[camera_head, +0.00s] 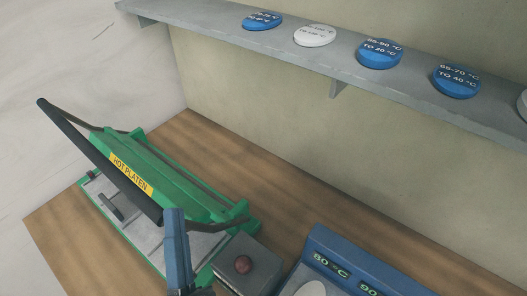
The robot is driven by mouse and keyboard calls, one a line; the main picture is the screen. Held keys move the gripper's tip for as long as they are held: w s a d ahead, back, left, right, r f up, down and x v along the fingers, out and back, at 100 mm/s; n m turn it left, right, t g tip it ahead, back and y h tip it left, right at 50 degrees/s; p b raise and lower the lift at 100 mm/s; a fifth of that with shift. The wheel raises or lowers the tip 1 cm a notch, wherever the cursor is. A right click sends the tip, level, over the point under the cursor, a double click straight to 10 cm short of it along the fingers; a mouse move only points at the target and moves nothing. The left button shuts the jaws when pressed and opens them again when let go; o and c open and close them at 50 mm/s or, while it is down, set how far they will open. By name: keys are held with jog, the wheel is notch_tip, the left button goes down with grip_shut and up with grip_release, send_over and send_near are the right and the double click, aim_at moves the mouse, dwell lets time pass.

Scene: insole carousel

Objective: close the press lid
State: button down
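The green press (228,232) stands on the wooden bench at the left. Its green lid (165,168), with a yellow HOT PLATEN label, is raised and tilted over the grey lower plate (147,238), which shows beneath it. A long black handle bar (92,153) slopes across the front of the lid, on dark side arms. What looks like my gripper (177,240) is blue and upright at the lower middle, close to the bar's lower right end. I cannot tell whether it touches the bar or how its fingers stand.
A grey box with a dark red knob (243,265) sits right of the press. A blue unit with temperature displays (345,272) is at the bottom right. A wall shelf (345,62) with several blue and white discs runs above. Bare bench (55,231) shows at the left.

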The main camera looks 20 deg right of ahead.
jog(key=s+a+f+n+t+y+b, duration=0.1)
jog(key=s+a+f+n+y+b, duration=0.1)
jog(key=a+f+b, duration=0.4)
jog(key=shift+s+a+f+n+t+b, duration=0.3)
jog(key=shift+s+f+n+b, duration=0.2)
jog(key=shift+s+f+b, duration=0.95)
jog(key=shift+w+f, duration=0.1)
jog(key=shift+w, duration=0.15)
jog(key=s+f+b, duration=0.2)
jog(key=s, duration=1.4)
jog(key=shift+f, duration=0.4)
jog(key=shift+a, duration=0.1)
